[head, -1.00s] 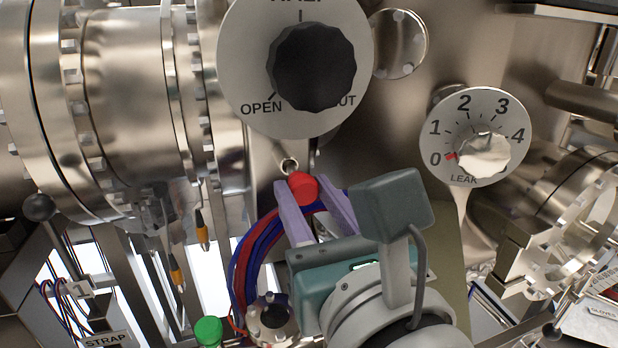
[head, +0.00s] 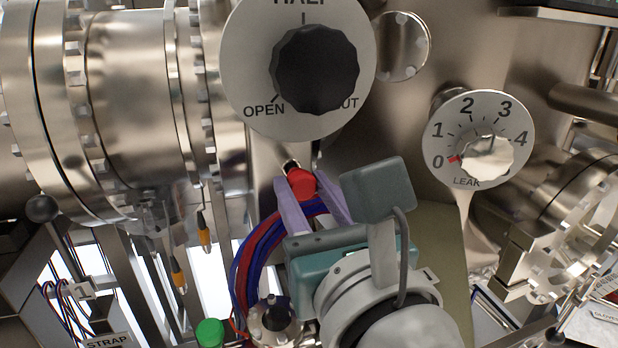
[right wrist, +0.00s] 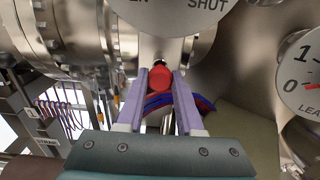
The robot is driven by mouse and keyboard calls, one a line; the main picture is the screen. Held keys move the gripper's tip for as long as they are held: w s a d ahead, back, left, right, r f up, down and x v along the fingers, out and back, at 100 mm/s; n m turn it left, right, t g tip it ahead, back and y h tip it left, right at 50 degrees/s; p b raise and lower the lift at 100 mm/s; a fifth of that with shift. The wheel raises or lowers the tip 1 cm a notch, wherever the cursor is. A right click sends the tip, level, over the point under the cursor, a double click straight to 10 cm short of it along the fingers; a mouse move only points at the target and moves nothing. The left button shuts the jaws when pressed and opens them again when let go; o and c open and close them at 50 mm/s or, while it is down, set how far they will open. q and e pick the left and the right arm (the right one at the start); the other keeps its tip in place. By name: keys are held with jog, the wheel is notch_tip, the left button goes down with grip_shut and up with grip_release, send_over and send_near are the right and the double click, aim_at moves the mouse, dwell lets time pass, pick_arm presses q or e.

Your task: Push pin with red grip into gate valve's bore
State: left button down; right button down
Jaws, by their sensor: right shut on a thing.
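The pin's red grip (head: 301,182) is held between the lilac fingers of my right gripper (head: 306,190); the gripper is shut on it. The right wrist view also shows the red grip (right wrist: 160,78) between the fingertips (right wrist: 160,84). The pin's shaft is hidden behind the grip. The gate valve's bore (head: 290,165) shows as a small metal ring just above and left of the grip, below the valve's round dial (head: 238,60). The grip partly overlaps the bore's lower edge in the head view; I cannot tell how deep the pin is. My left gripper is not in view.
A leak dial (head: 440,155) stands to the right of the gripper. Red and blue cables (head: 255,255) arc just below and left of the fingers. A large flanged chamber pipe (head: 130,90) fills the left. A green cap (head: 209,333) sits at the bottom.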

jog(key=shift+w+a, duration=0.1)
jog(key=shift+w, duration=0.15)
jog(key=shift+w+a, duration=0.2)
jog(key=shift+w, duration=0.35)
dwell(0.6)
jog(key=shift+c, duration=2.4)
grip_release()
jog(key=shift+v, duration=3.55)
